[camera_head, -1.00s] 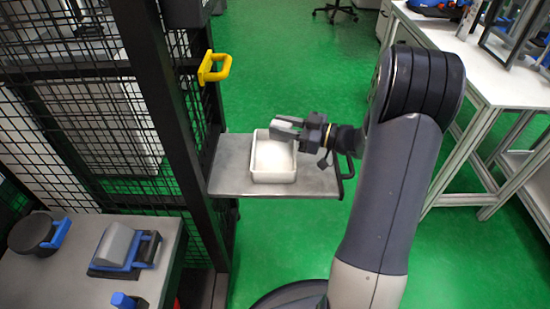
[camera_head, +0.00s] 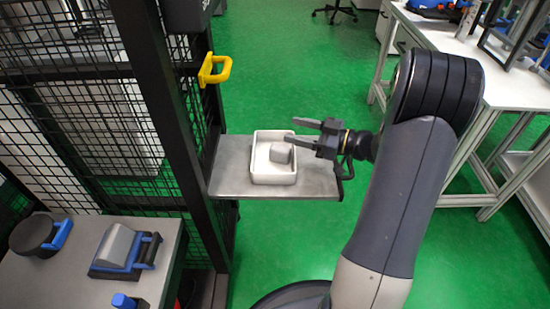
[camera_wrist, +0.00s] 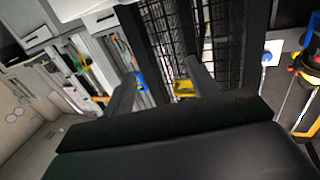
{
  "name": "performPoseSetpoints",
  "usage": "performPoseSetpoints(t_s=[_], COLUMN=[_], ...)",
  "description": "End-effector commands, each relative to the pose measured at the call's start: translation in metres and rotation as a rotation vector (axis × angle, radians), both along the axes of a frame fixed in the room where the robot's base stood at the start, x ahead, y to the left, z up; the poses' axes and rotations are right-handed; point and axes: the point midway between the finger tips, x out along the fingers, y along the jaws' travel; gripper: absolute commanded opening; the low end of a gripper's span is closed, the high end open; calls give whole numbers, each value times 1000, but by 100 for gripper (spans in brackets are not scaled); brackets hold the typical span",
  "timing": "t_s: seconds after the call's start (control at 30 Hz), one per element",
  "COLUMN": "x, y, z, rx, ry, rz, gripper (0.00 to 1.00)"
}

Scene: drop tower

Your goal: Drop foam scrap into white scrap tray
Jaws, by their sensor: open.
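The foam scrap (camera_head: 280,153), a small grey block, lies inside the white scrap tray (camera_head: 259,179). The tray stands on a grey metal shelf fixed to the black frame. My gripper (camera_head: 299,130) is open and empty, just right of and above the tray, with its fingers pointing left. In the wrist view its two fingers (camera_wrist: 160,82) are apart with nothing between them. The tray and the scrap do not show in the wrist view.
The grey shelf (camera_head: 231,185) has a dark handle at its right end. A yellow handle (camera_head: 214,70) sticks out from the black mesh frame (camera_head: 172,130) left of the tray. A grey bench with blue-handled parts is at lower left. Green floor lies open behind the shelf.

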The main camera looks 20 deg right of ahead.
Motion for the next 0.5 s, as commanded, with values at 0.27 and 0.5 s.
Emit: performPoseSetpoints(t_s=[0.27,0.5], x=[-27,-36], y=[-42,-54], z=[1,0], rx=[-1,0], ry=[-1,-1], rz=[-3,0], gripper=[56,56])
